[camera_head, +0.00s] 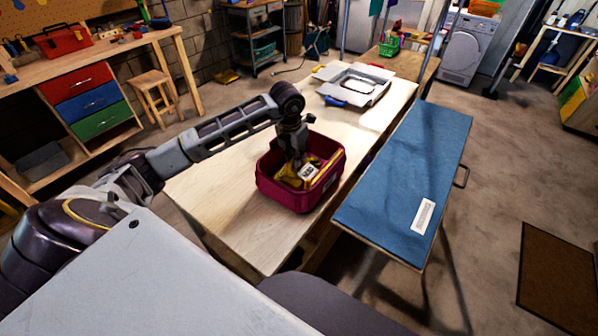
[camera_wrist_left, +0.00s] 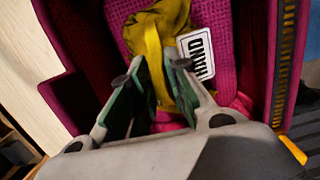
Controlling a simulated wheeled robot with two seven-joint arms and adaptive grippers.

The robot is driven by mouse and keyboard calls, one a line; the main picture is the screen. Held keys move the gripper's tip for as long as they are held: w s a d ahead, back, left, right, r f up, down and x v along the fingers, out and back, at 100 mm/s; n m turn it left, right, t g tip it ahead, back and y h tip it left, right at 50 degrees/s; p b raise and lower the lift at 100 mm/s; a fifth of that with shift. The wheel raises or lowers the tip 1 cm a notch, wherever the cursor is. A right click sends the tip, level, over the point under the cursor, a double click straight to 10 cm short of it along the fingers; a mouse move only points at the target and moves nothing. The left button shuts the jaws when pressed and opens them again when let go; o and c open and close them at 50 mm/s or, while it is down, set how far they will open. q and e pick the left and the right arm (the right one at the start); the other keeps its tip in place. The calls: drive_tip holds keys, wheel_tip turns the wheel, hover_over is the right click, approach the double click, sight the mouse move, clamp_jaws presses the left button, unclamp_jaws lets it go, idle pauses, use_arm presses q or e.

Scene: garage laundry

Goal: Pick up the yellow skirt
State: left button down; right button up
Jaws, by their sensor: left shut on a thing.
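The yellow skirt (camera_head: 289,176) lies in a magenta basket (camera_head: 297,199) on the wooden table. In the left wrist view the skirt (camera_wrist_left: 165,22) is a crumpled yellow cloth with a white tag (camera_wrist_left: 204,56) lettered in black beside it. My left gripper (camera_head: 301,163) reaches down into the basket from above. In the left wrist view the gripper (camera_wrist_left: 152,68) has its fingertips around a fold of the skirt and is shut on it. The skirt still rests within the basket walls. The lower part of the skirt is partly hidden by the fingers. My right gripper is not in view.
A blue-topped board (camera_head: 415,165) stands to the right of the table (camera_head: 225,190). A white open box (camera_head: 362,80) sits at the table's far end. A wooden stool (camera_head: 153,88) and a drawer workbench (camera_head: 88,95) stand at the left. The table around the basket is mostly clear.

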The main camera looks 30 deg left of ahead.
use_arm(q)
drive_tip(key=shift+r, duration=0.1)
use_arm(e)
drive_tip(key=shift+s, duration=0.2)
use_arm(q)
drive_tip(key=shift+r, duration=0.75)
wheel_tip(320, 180, up, 16)
drive_tip(key=b, duration=0.1)
drive_tip(key=shift+r, duration=0.15)
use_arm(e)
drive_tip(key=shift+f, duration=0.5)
